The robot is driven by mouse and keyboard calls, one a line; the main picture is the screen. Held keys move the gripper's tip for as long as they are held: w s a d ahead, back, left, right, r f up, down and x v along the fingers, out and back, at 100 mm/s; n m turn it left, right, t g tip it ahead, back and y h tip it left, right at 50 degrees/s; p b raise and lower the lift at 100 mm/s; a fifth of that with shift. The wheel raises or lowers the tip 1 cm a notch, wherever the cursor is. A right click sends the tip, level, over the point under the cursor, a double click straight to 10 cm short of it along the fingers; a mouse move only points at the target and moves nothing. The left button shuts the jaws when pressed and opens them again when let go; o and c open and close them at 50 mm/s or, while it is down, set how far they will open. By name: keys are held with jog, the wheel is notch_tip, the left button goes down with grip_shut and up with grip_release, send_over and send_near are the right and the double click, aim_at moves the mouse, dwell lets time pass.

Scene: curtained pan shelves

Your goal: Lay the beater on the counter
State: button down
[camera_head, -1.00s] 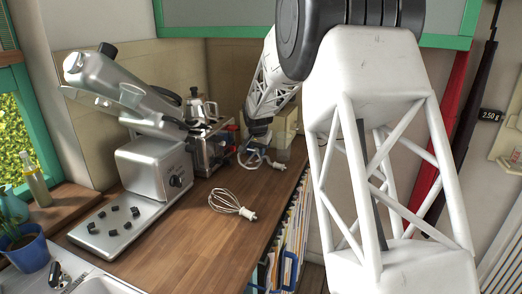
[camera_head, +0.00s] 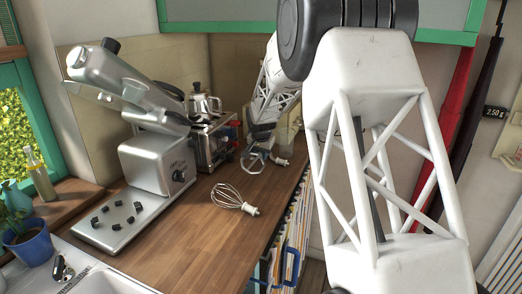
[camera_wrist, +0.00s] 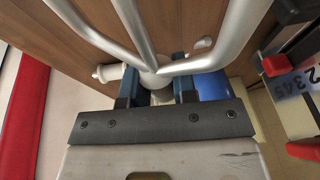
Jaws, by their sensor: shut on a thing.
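My gripper (camera_head: 262,150) is low over the far right part of the wooden counter (camera_head: 200,235), in the head view. It is shut on a metal beater (camera_head: 253,164) with wire loops; a pale end shows to the right of the fingers. In the wrist view my gripper's blue fingers (camera_wrist: 158,92) close around the beater's pale hub, and its thick wires (camera_wrist: 135,25) run up the picture. I cannot tell whether the beater touches the counter. A separate wire whisk (camera_head: 230,198) with a white end lies on the counter nearer the camera.
A silver stand mixer (camera_head: 150,160) with a tilted head stands on the left. A toaster (camera_head: 213,145) and a metal pot (camera_head: 203,103) are behind it. Files (camera_head: 290,232) hang below the counter's right edge. Bare counter lies around the whisk.

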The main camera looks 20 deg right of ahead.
jog(key=shift+f, duration=1.8)
jog(key=c, duration=1.2)
grip_release()
jog(key=shift+c, duration=0.2)
jog(key=o, duration=0.6)
jog(key=shift+c, duration=0.2)
jog(key=shift+v, duration=3.85)
